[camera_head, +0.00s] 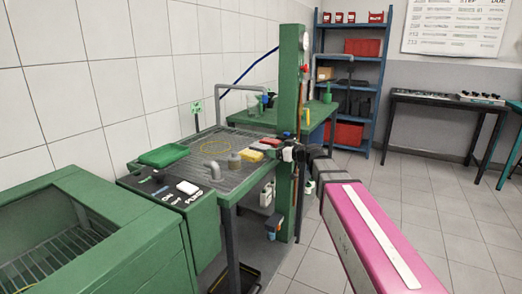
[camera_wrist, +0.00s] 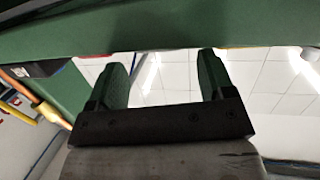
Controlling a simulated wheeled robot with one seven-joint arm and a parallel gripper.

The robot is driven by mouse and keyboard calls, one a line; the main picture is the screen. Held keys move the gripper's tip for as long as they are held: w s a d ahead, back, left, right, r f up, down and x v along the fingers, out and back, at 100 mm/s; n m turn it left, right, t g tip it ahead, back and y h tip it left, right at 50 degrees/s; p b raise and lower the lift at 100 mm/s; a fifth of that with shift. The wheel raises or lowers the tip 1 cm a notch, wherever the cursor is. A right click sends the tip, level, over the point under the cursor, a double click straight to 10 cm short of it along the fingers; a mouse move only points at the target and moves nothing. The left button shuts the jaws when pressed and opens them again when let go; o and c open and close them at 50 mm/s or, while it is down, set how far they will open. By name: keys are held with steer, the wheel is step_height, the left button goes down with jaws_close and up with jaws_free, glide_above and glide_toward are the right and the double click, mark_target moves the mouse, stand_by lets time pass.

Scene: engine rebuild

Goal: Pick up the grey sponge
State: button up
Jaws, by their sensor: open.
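I cannot make out a clearly grey sponge in either view. A yellow block (camera_head: 251,155) and a red block (camera_head: 270,142) lie at the right side of the grated green workbench, close to the green post. A pale block (camera_head: 188,188) lies on the dark panel at the bench's near left. My gripper (camera_head: 290,153) is beside the post, to the right of the blocks and apart from them. In the wrist view my gripper (camera_wrist: 163,78) has its two fingers spread, with nothing between them. A green beam crosses just beyond the fingertips.
The green post (camera_head: 290,100) rises at the bench's right edge. Grey cylinders (camera_head: 234,162), a yellow ring (camera_head: 214,147) and a green tray (camera_head: 163,155) stand on the bench. A blue shelf (camera_head: 368,140) is behind. The floor at right is clear.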

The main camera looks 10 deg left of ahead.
mark_target(265, 147)
steer(key=x, duration=0.7)
steer(key=shift+a+r, duration=0.15)
steer(key=shift+r, duration=0.15)
steer(key=c, duration=0.7)
